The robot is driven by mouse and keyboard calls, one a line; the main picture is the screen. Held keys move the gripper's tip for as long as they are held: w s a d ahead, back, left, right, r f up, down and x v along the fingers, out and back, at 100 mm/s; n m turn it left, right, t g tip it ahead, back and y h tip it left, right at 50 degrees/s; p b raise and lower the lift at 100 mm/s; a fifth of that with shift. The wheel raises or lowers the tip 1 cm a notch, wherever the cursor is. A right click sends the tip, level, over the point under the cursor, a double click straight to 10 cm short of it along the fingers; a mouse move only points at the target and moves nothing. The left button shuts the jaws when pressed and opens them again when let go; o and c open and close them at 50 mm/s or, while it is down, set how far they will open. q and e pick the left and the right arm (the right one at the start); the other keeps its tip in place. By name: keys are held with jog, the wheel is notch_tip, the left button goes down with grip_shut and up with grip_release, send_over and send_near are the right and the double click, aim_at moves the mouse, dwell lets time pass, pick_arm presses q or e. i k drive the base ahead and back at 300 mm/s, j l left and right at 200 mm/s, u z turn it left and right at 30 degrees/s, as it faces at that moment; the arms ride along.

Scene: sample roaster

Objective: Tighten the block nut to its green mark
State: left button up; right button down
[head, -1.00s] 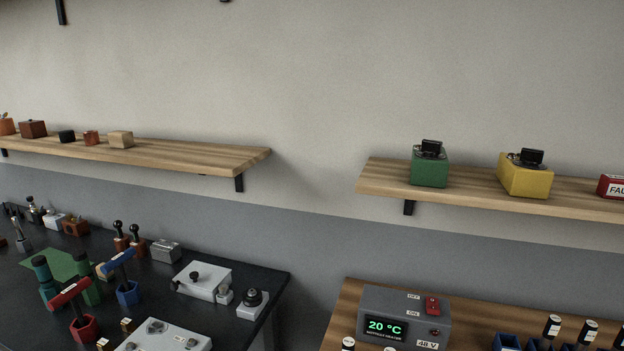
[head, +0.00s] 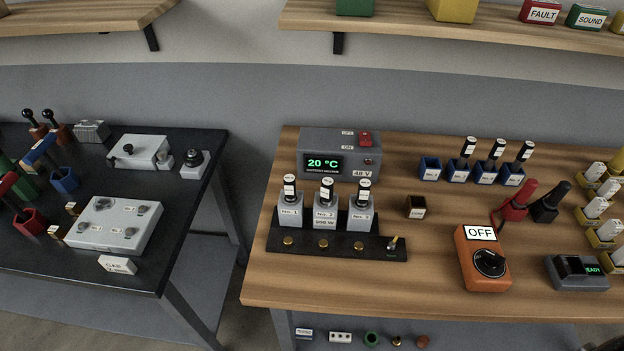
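No part clearly labelled as the block nut can be made out, and I cannot tell which fitting it is. On the black bench at left, a light grey block (head: 143,152) has a dark knob on top. A wider light grey plate (head: 118,226) in front of it carries several round fittings. A small grey block with a black knob (head: 195,163) stands beside the first block. Blue-handled (head: 38,152) and red-handled (head: 6,183) T-shaped tools stand at the left edge. No green mark on a nut is readable. Neither gripper is in view.
The wooden bench at right holds a grey heater box (head: 340,152) reading 20 °C, a black rail (head: 285,245) with labelled grey blocks, and an orange meter (head: 483,258) showing OFF. A gap separates the two benches. Shelves run above.

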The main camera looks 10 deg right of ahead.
aim_at(391, 244)
jog(key=z, duration=1.05)
